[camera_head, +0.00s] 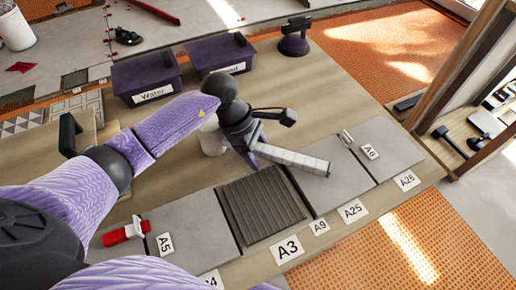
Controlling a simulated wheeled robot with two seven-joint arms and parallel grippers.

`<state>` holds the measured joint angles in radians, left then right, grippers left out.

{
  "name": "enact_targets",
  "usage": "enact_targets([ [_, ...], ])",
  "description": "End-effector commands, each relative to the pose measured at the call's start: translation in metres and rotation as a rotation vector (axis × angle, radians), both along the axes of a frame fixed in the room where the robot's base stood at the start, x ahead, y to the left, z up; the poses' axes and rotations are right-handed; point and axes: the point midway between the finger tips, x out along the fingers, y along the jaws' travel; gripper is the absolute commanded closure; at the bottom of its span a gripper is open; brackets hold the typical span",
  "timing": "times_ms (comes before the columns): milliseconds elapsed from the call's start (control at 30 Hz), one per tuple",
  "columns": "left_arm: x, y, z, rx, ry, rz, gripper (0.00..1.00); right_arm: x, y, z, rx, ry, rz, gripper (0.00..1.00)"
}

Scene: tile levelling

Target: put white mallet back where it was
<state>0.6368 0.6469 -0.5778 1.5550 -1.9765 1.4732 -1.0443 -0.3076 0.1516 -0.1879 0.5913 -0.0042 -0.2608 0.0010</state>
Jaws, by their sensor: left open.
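My left gripper (257,150) is above the tile row in the middle of the table, its arm reaching in from the left. It is open. A pale round white object (212,137) stands on the table just behind and left of the gripper, partly covered by my arm. It may be the white mallet's head, but I cannot tell. A long pale segmented bar (295,159) sticks out right from the gripper, over the grey tiles; I cannot tell whether it is a finger or a separate thing. My right gripper is not in view.
Grey tiles line the table front, including a dark ridged bed (262,207) behind label A3 (287,249). A red-and-white tool (125,232) lies on the left tile. Purple bins (146,78) stand behind. A wooden shelf (455,75) is at right.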

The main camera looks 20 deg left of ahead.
Motion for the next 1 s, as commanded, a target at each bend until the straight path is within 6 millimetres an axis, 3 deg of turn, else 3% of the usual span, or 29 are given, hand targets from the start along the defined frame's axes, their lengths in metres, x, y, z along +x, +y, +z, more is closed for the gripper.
enact_targets([
  [133,0.0,0.01,0.026,0.002,-0.005,0.001,0.3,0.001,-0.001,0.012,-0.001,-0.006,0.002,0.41],
  [333,-0.002,0.033,0.079,0.002,-0.005,0.001,0.3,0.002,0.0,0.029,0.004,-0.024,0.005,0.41],
  [500,-0.003,0.046,0.107,0.0,-0.003,0.001,0.3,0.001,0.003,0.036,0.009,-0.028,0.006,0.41],
  [1000,-0.004,0.05,0.112,-0.001,0.0,0.0,0.3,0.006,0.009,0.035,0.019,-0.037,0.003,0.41],
])
